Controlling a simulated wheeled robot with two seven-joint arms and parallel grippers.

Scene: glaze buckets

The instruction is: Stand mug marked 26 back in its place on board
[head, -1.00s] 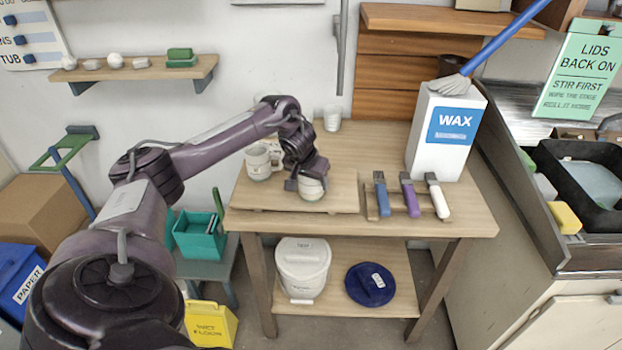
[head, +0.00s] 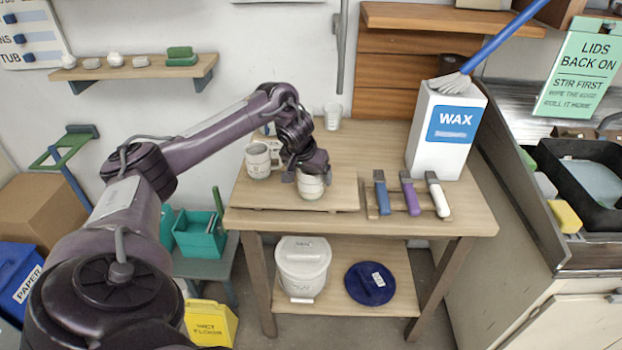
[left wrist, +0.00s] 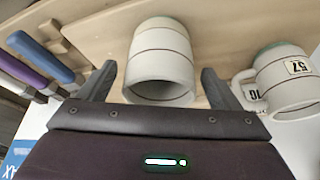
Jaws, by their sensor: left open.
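A pale mug with thin dark bands (head: 311,188) stands near the front right of the wooden board (head: 340,205). It also shows in the left wrist view (left wrist: 163,55), with its opening towards the camera; no number shows on it. My left gripper (head: 309,178) is open around this mug, with a finger on either side and gaps between fingers and mug in the wrist view (left wrist: 158,72). Another mug (head: 258,161) stands at the board's left; in the wrist view a mug labelled 57 (left wrist: 285,80) is at right. I cannot read a 26 anywhere. My right gripper is not in view.
Three tools with blue, purple and white handles (head: 411,196) lie right of the board. A small cup (head: 333,117) stands at the table's back. The table's middle back is clear.

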